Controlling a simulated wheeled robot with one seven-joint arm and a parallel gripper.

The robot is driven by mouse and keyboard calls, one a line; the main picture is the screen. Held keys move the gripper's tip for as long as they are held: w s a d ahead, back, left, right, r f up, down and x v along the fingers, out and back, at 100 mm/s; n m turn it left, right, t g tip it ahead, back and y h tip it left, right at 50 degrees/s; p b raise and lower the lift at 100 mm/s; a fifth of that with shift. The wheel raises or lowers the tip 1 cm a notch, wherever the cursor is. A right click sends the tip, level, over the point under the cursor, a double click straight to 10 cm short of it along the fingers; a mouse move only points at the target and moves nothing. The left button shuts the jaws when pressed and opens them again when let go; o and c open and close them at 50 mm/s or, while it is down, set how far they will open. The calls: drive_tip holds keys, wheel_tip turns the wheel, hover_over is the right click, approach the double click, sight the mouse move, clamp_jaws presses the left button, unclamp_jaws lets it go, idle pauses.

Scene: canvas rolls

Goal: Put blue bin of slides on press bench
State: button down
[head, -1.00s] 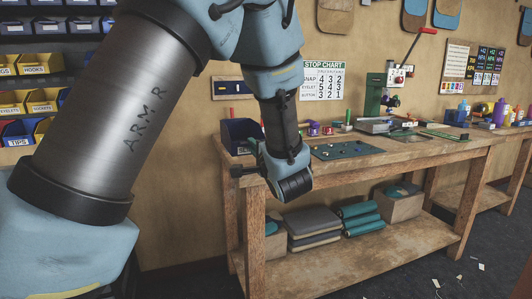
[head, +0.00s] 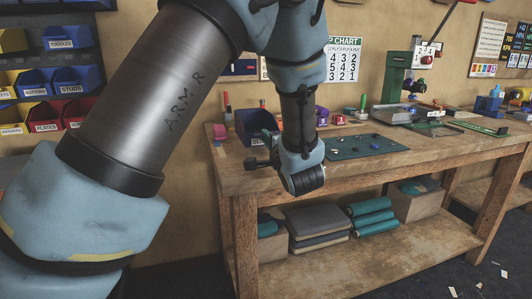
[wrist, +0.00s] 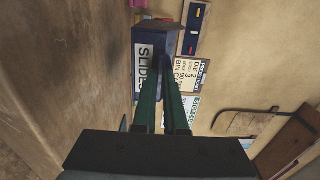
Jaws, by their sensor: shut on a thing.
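The blue bin of slides (head: 256,124) shows at the left end of the press bench (head: 228,180), partly behind my wrist. I cannot tell whether its base touches the bench top. In the wrist view the bin (wrist: 158,38) has a white SLIDES label facing my gripper. My gripper (wrist: 162,75) has its two green fingers close together, reaching to the bin's near side and shut on it. In the head view my gripper (head: 270,143) is low over the bench's left front corner; its fingertips are largely hidden.
A pink item (head: 219,132) stands left of the bin. A green mat (head: 365,146) with small parts lies right of my wrist, and a green press (head: 396,75) stands farther right. The lower shelf holds folded cloth (head: 318,222) and teal rolls (head: 371,215). Wall bins hang at left.

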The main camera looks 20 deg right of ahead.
drive_tip(key=shift+f, duration=2.2)
drive_tip(key=shift+f, duration=0.15)
drive_tip(key=c, duration=1)
unclamp_jaws()
drive_tip(key=shift+r, duration=0.2)
drive_tip(key=s, duration=0.4)
drive_tip(key=s+a+b, duration=0.1)
drive_tip(key=s, duration=0.7)
drive_tip(key=shift+a+f, duration=0.1)
drive_tip(key=shift+a, duration=0.15)
